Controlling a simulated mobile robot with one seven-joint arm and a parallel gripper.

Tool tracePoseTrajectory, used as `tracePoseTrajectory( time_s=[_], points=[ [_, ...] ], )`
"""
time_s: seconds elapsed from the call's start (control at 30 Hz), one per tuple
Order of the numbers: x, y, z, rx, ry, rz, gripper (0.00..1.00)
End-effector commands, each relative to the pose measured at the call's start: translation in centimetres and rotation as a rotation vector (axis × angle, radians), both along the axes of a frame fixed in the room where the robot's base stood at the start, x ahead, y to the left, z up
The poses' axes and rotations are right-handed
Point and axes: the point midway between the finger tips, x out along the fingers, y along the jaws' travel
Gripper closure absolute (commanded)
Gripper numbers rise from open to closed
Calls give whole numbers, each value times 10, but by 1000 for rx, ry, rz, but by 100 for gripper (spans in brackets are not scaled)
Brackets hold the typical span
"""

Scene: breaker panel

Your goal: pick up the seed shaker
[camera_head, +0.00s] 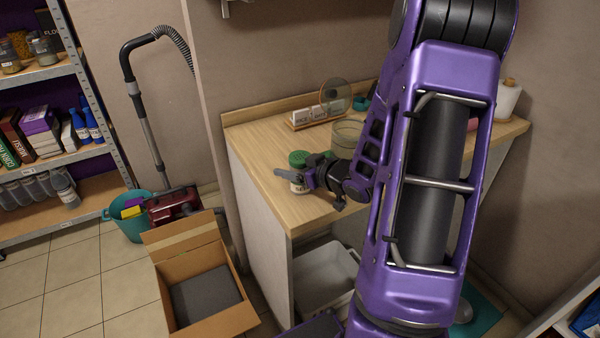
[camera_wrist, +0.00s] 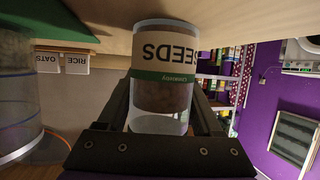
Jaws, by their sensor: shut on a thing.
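The seed shaker (camera_wrist: 165,75) is a clear cylinder with a cream and green label reading SEEDS and dark contents. It fills the middle of the wrist view, where the picture is upside down. My gripper (camera_wrist: 162,105) has its two dark fingers on either side of the shaker and is shut on it. In the head view, my gripper (camera_head: 305,180) is over the front part of the wooden counter, and it mostly hides the shaker (camera_head: 298,188). I cannot tell whether the shaker's base touches the counter.
An open cardboard box (camera_head: 178,238) stands on the floor at left. The counter's left part is clear.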

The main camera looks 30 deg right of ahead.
Motion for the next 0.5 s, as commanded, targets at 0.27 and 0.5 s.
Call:
tracePoseTrajectory(
  time_s=[0.27,0.5],
  points=[
    [0,0,11,-2,-3,0,93],
    [0,0,59,-5,-5,0,93]
  ],
)
